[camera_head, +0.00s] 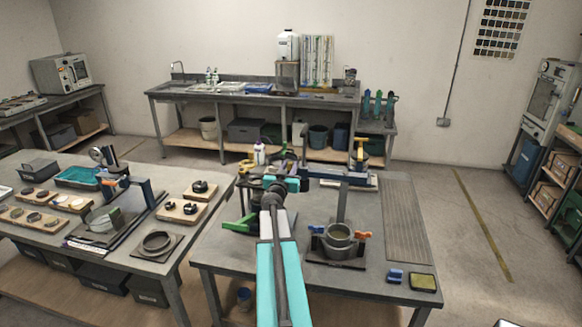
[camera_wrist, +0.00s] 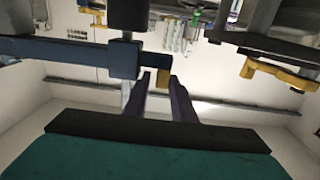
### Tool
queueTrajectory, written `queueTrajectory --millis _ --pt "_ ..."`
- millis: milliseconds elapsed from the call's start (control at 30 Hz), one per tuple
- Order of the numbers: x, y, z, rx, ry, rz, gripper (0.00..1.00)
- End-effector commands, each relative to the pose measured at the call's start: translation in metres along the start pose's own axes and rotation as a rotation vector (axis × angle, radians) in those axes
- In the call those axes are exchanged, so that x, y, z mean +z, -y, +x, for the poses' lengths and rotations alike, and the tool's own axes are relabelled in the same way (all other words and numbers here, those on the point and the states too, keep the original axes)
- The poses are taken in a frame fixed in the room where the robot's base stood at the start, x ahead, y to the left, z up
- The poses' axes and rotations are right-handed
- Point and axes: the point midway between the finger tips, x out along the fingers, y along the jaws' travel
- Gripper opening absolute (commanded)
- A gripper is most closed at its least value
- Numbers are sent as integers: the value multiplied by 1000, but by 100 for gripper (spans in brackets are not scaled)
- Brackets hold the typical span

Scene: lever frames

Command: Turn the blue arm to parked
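The blue arm (camera_head: 336,173) is a dark blue bar above the front table, just right of my gripper (camera_head: 280,184) in the head view. In the wrist view the blue arm (camera_wrist: 62,56) runs in from the left edge to a blue block beside a dark upright. A small yellow piece (camera_wrist: 163,80) shows near this block. My gripper (camera_wrist: 158,88) has its two dark fingers apart, with the yellow piece appearing between their tips. I cannot tell whether they touch it. No parked mark can be made out.
A green part (camera_head: 240,222) lies left of my arm. A blue block (camera_head: 396,275) and a yellow-topped pad (camera_head: 423,282) lie near the front right. The ribbed mat (camera_head: 406,220) is clear.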

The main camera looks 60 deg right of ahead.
Motion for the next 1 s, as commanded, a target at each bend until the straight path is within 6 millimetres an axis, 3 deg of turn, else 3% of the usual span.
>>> queueTrajectory --millis 1000 --pt "-1 -2 -99 -3 -1 0 23"
